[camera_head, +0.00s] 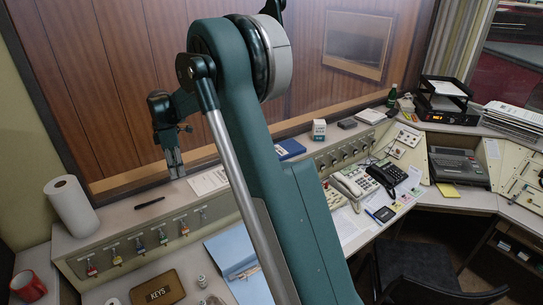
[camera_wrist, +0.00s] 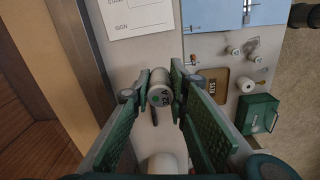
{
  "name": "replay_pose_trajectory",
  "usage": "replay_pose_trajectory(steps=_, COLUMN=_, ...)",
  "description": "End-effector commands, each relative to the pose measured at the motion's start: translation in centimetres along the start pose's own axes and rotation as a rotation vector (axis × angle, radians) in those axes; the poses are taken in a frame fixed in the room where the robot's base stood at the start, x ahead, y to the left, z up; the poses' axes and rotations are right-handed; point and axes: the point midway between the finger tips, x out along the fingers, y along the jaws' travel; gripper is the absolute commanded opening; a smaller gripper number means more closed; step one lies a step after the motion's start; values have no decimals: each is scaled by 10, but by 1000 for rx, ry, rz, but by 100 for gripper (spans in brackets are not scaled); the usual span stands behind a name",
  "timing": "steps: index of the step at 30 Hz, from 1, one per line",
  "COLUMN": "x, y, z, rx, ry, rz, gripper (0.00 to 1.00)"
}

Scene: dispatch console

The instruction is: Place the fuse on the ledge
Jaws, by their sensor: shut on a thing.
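The fuse (camera_wrist: 160,88), a short pale cylinder with a dark greenish mark on its end, sits between the two fingertips of my gripper (camera_wrist: 158,89) in the wrist view. My gripper is shut on it. In the head view my gripper (camera_head: 174,165) points down above the back of the console, near the wood-panelled wall. I cannot make out the fuse clearly there. The ledge (camera_head: 115,217) is the grey raised shelf along the wall. It also shows below the fuse in the wrist view (camera_wrist: 143,62). The gap between fuse and ledge is hard to judge.
A dark pen (camera_head: 150,203), a paper sheet (camera_head: 208,181) and a paper roll (camera_head: 72,206) are on the ledge. Hooks with coloured tags line its front. A KEYS plate (camera_head: 157,289), small pale cylinders (camera_head: 202,281) and a blue folder (camera_head: 236,262) lie lower. A red mug (camera_head: 28,286) stands left.

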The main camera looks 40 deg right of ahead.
Motion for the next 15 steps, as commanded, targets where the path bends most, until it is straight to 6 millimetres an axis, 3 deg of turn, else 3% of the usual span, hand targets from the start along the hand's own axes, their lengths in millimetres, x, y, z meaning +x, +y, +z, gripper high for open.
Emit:
replay_pose_trajectory(steps=5, x=18, y=0, z=0, rx=0, ry=0, rz=0, gripper=5)
replay_pose_trajectory(steps=15, x=20, y=0, z=0, rx=0, ry=0, rz=0, gripper=5)
